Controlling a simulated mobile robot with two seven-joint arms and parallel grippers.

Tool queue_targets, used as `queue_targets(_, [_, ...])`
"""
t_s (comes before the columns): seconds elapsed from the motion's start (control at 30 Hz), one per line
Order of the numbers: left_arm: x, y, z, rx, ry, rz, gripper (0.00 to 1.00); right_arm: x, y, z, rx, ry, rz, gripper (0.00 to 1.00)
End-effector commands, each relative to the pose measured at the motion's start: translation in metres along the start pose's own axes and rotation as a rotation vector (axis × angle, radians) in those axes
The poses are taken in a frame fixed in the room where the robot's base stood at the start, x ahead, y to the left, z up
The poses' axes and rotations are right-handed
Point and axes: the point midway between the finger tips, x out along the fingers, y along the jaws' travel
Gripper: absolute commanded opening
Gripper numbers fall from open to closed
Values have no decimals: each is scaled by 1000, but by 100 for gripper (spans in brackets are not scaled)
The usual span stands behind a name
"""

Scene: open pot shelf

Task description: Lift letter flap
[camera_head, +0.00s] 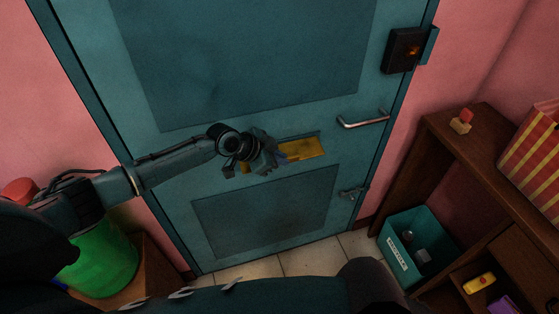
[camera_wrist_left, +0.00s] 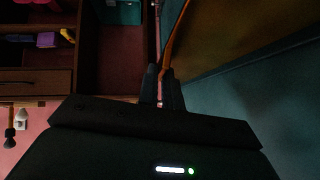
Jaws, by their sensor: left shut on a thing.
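The letter flap (camera_head: 304,149) is a yellow brass plate in the middle of the teal door (camera_head: 240,60). My left gripper (camera_head: 272,158) is at the flap's left part and covers some of it. In the left wrist view, the flap's thin orange edge (camera_wrist_left: 178,34) runs down to the fingertips of my left gripper (camera_wrist_left: 161,74). The fingers are close together, shut on that edge. In that view the flap appears to stand out from the door, but its exact angle is hard to tell. My right gripper is not in view.
A metal door handle (camera_head: 363,121) and a small latch (camera_head: 353,191) are right of the flap. A dark lock box (camera_head: 404,50) is higher up. A wooden shelf (camera_head: 440,145) and a teal bin (camera_head: 391,257) stand at right. A green container (camera_head: 103,262) is at lower left.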

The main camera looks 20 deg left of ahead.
Motion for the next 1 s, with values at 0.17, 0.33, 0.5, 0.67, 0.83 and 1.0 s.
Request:
queue_targets(0.17, [-1,-1,0,-10,0,7,0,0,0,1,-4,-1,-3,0])
queue_targets(0.33, [-1,-1,-1,-10,1,7,0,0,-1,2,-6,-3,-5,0])
queue_targets(0.5, [-1,-1,-1,-9,2,7,10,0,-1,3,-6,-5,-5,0])
queue_targets(0.67, [-1,0,-1,-9,2,7,23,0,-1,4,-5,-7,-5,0])
queue_targets(0.83, [0,0,-1,-9,2,7,29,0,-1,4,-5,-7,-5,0])
queue_targets(1.0, [-2,0,-1,-9,1,7,29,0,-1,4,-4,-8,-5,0])
